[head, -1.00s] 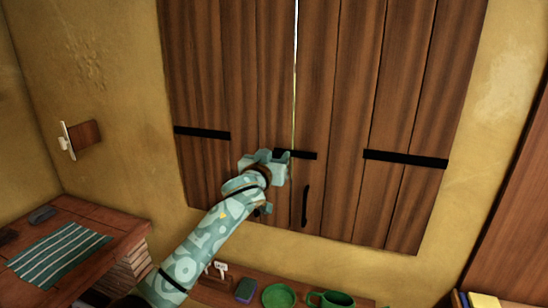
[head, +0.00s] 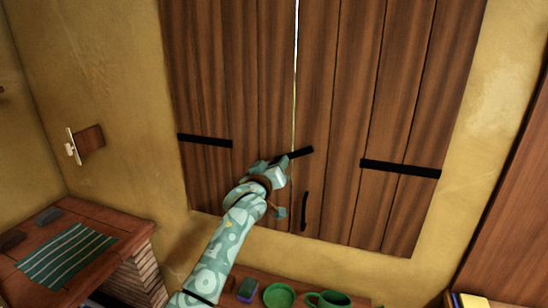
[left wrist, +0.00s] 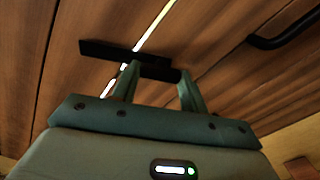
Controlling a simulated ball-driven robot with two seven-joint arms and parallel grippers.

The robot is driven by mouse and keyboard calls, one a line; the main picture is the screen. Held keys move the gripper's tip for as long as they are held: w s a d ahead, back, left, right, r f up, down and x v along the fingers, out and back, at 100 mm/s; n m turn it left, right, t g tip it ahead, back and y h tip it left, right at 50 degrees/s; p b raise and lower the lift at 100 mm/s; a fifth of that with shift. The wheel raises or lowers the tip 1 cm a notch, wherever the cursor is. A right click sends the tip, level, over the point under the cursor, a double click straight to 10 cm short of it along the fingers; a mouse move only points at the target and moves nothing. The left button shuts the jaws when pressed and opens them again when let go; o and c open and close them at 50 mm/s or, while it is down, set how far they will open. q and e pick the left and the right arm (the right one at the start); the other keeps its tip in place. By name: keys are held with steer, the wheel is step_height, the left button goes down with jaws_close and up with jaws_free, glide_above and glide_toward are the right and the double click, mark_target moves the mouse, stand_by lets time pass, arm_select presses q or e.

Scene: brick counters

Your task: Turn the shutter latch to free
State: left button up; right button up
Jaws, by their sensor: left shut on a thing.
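The wooden shutters (head: 338,90) are closed, with a thin bright gap between the two leaves. The black latch bar (head: 303,152) crosses this gap, its right end tilted slightly up in the head view. My left gripper (head: 282,163) is at the bar's left part and hides some of it. In the left wrist view, the fingers of my left gripper (left wrist: 155,72) are on either side of the latch bar (left wrist: 105,51), shut on it. The bar spans the bright gap there too. My right gripper is not in view.
A black pull handle (head: 305,211) is on the right shutter leaf, below the latch. Black straps (head: 400,169) cross both leaves. A ledge below holds a green plate (head: 279,295), a green mug (head: 329,300) and a sponge (head: 248,291). A brick counter with a striped cloth (head: 67,255) is at left.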

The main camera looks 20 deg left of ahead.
arm_select(q)
steer(key=shift+a+f+n+p, duration=0.1)
steer(key=shift+f+n+p, duration=0.05)
steer(key=shift+n+p, duration=5.25)
steer(key=shift+n+b, duration=0.9)
steer(key=shift+n, duration=0.1)
steer(key=o, duration=1.4)
